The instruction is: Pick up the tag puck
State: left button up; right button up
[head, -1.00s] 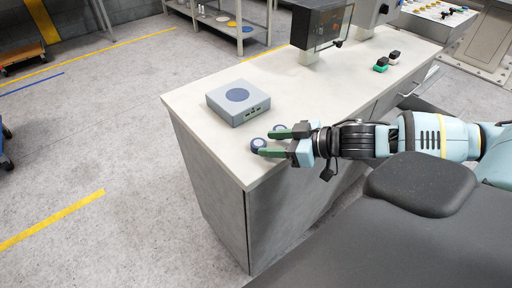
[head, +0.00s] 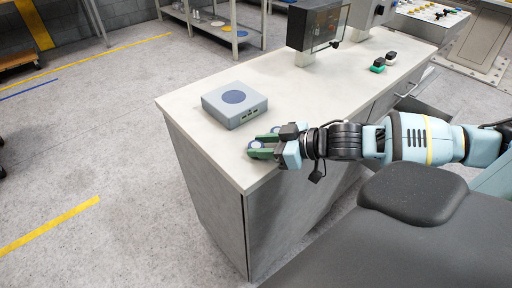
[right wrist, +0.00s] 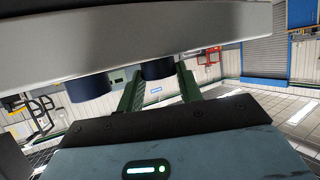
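The tag puck (head: 254,145), a small dark blue disc with a pale top, is at the near end of the counter, between the fingers of my right gripper (head: 258,147). The green fingers lie close against both its sides, shut on it. In the right wrist view, which is turned over, this puck (right wrist: 157,70) is between the two green fingers (right wrist: 157,88). A second blue puck (head: 276,129) is just beyond the far finger; it also shows outside the fingers in the right wrist view (right wrist: 88,88). No lift off the counter is visible. My left gripper is not in view.
The pale counter (head: 200,103) carries a grey box with a blue round pad (head: 235,104) beyond the gripper. A dark-screened device (head: 318,28) and green and black small items (head: 378,65) stand farther back. The counter's left end is close to the gripper.

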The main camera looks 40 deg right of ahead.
jog(key=shift+c, duration=1.4)
jog(key=shift+r, duration=0.1)
jog(key=shift+r, duration=1.55)
jog(key=shift+s+r, duration=0.1)
jog(key=shift+r, duration=0.05)
jog(key=shift+s+a+r+p, duration=0.1)
jog(key=shift+s+a+p, duration=0.1)
jog(key=shift+s+p, duration=0.85)
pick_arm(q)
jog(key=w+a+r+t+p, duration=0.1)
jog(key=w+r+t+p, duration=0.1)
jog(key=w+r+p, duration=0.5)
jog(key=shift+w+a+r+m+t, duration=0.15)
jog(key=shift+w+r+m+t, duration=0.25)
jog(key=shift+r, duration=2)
pick_arm(e)
jog(key=s+a+r, duration=0.1)
jog(key=s+a, duration=0.1)
jog(key=s, duration=1.1)
jog(key=shift+s, duration=0.25)
jog(key=shift+r, duration=0.1)
